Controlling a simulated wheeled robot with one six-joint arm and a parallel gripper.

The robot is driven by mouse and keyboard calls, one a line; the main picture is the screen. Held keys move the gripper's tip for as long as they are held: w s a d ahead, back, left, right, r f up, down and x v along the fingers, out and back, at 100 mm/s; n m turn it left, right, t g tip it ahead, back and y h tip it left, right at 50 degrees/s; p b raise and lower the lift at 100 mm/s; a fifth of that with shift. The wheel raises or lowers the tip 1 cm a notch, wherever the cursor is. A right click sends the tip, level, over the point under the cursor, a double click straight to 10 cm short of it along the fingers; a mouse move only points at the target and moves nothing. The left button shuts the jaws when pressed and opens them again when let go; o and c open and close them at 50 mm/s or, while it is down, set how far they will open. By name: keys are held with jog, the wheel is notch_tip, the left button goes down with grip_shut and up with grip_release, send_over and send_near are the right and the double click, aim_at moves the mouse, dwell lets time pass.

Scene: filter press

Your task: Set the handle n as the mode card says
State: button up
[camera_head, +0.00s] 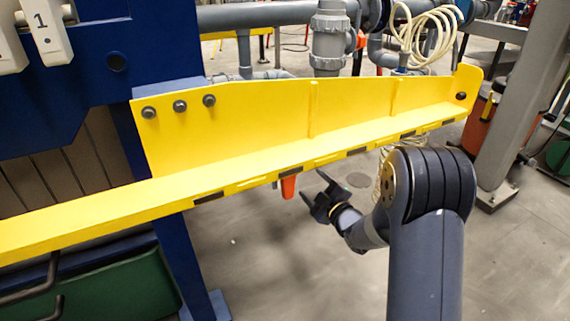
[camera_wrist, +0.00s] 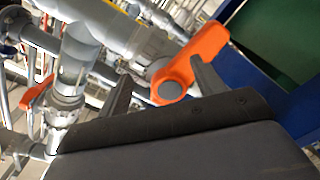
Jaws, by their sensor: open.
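An orange valve handle (camera_wrist: 192,62) with a round grey hub shows in the wrist view, its lever pointing up and right. It lies partly between my open fingers in the picture, close to the right finger; I cannot tell whether they touch. In the head view an orange handle (camera_head: 288,187) hangs just below the yellow beam, its upper part hidden. My gripper (camera_head: 313,184) is open and empty, just right of that handle. In the wrist view my gripper (camera_wrist: 158,72) shows both fingers spread apart. No mode card or letter n is readable.
The yellow beam (camera_head: 240,130) crosses above my gripper. A blue post (camera_head: 180,255) stands at left, and grey pipes (camera_head: 328,40) run behind. Another orange handle (camera_wrist: 37,92) is at left in the wrist view. Floor below the beam is clear.

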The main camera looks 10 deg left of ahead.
aim_at(290, 185)
jog(key=w+a+m+p, duration=0.1)
jog(key=a+m, duration=0.1)
jog(key=m, duration=0.1)
jog(key=w+a+f+m+p, duration=0.1)
jog(key=a+m+p, duration=0.1)
jog(key=a+m, duration=0.1)
jog(key=w+a+f+m+p, duration=0.1)
jog(key=a+m, duration=0.1)
jog(key=m, duration=0.2)
jog(key=shift+a+f, duration=0.15)
jog(key=shift+f, duration=0.1)
jog(key=shift+w+a+r, duration=0.15)
jog(key=shift+w+a, duration=0.1)
jog(key=shift+w, duration=0.1)
